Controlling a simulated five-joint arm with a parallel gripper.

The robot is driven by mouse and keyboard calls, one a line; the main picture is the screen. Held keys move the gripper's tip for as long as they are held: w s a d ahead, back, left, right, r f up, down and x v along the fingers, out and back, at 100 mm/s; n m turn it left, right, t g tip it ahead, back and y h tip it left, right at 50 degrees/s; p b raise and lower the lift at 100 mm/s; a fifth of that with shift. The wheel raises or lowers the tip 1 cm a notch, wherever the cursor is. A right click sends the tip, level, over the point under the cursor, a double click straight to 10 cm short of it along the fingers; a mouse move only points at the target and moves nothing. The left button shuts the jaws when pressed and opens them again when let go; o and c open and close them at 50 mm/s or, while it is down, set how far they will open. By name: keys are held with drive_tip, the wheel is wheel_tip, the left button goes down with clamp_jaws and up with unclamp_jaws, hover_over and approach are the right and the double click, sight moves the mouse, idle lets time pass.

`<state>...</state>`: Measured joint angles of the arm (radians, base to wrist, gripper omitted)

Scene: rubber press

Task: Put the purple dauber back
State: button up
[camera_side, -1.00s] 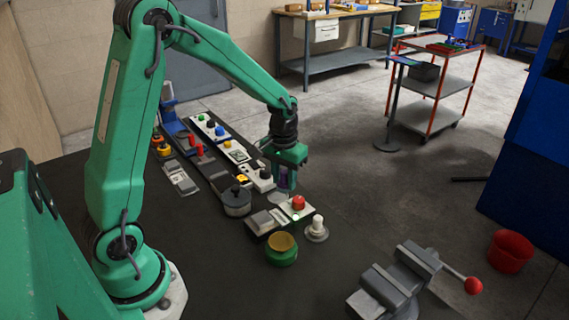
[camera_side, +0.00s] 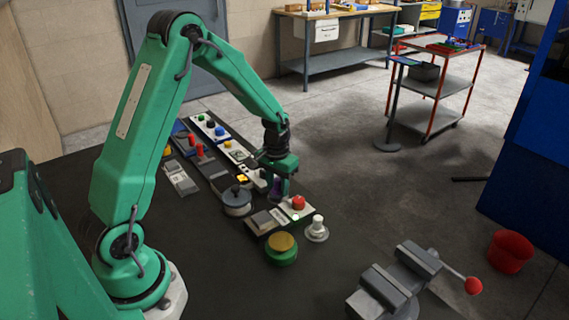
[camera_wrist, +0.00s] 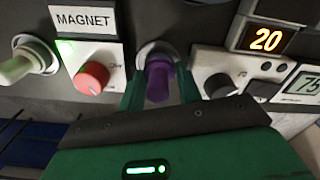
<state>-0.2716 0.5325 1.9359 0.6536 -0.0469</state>
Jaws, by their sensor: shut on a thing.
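The purple dauber (camera_wrist: 158,80) is upright between the green fingers of my gripper (camera_wrist: 160,94) in the wrist view. In the side view my gripper (camera_side: 277,192) is low over the panel row, with a little of the purple dauber (camera_side: 276,185) showing between its fingers. A round grey holder (camera_wrist: 153,50) shows right behind the dauber in the wrist view. The dauber's lower end is hidden, so I cannot tell whether it is seated in the holder.
The MAGNET panel with a red knob (camera_wrist: 92,78) and a white knob on a round base (camera_wrist: 28,63) are close to the left. A dark knob (camera_wrist: 219,85) is close to the right. A green pot (camera_side: 281,250) and a grey vise (camera_side: 395,282) stand nearer the front.

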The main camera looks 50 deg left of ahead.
drive_tip(key=shift+f, duration=0.35)
drive_tip(key=shift+f, duration=0.15)
drive_tip(key=o, duration=0.7)
drive_tip(key=shift+c, duration=0.2)
drive_tip(key=r, duration=1.2)
drive_tip(key=shift+s+a, duration=0.15)
drive_tip(key=shift+a, duration=0.15)
drive_tip(key=shift+r, duration=0.15)
